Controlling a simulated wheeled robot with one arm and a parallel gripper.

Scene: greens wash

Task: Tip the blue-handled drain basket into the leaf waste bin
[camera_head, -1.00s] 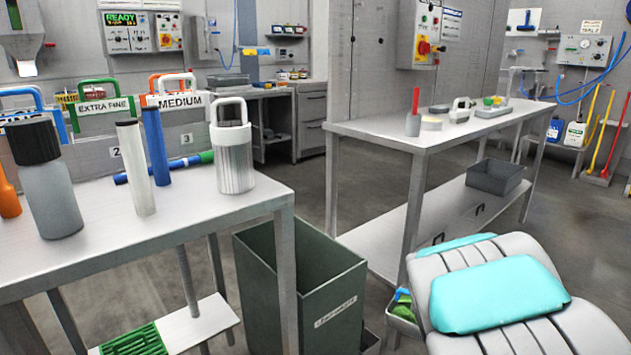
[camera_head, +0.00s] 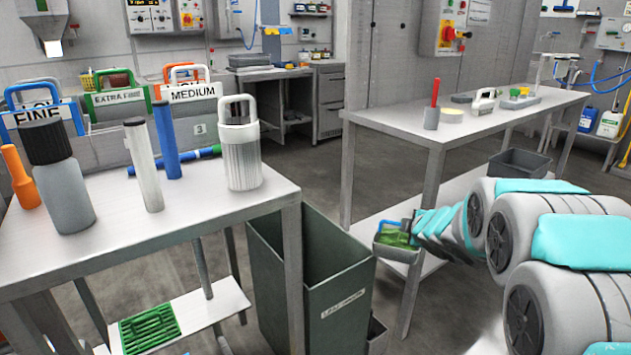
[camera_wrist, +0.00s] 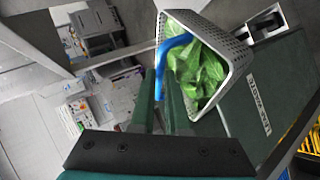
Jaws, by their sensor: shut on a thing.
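The drain basket (camera_head: 396,254) is a small grey container with green leaves in it. In the head view it hangs near level, just right of the leaf waste bin's far right rim. My gripper (camera_head: 408,226) is shut on its blue handle (camera_head: 382,226). In the wrist view the perforated basket (camera_wrist: 238,62) shows its leaves, and the blue handle (camera_wrist: 160,70) is at the fingertips. The leaf waste bin (camera_head: 343,310) is a tall dark green open box with a white label. Its labelled wall also shows in the wrist view (camera_wrist: 275,75). The bin's floor is hidden.
A near table (camera_head: 220,215) at left holds bottles, tubes and a white-handled canister (camera_head: 240,165). Another table (camera_head: 480,120) stands behind the bin, with a grey tub (camera_head: 517,165) on its lower shelf. A small grey container (camera_head: 376,335) stands at the bin's right side.

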